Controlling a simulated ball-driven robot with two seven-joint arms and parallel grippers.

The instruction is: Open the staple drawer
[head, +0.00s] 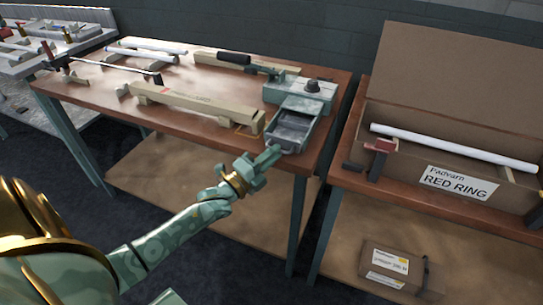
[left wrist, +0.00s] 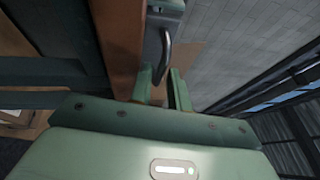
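The green staple machine (head: 300,92) stands at the right end of the wooden workbench. Its grey drawer (head: 293,128) is pulled out toward me, with its inside showing. My left gripper (head: 271,155) is at the drawer's front, by the bench edge. In the left wrist view, a curved metal handle (left wrist: 167,50) on the drawer front lies just ahead of the left fingers (left wrist: 162,88). The fingers are apart, and the handle's near end reaches toward the gap. I cannot tell whether they touch it. My right gripper is not in view.
Wooden beams (head: 195,103) and a long-handled tool (head: 245,62) lie on the workbench (head: 215,130). A cardboard box (head: 395,118) holding a white tube (head: 450,147) stands on another table at the right. A small carton (head: 392,266) sits below. The space before the drawer is free.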

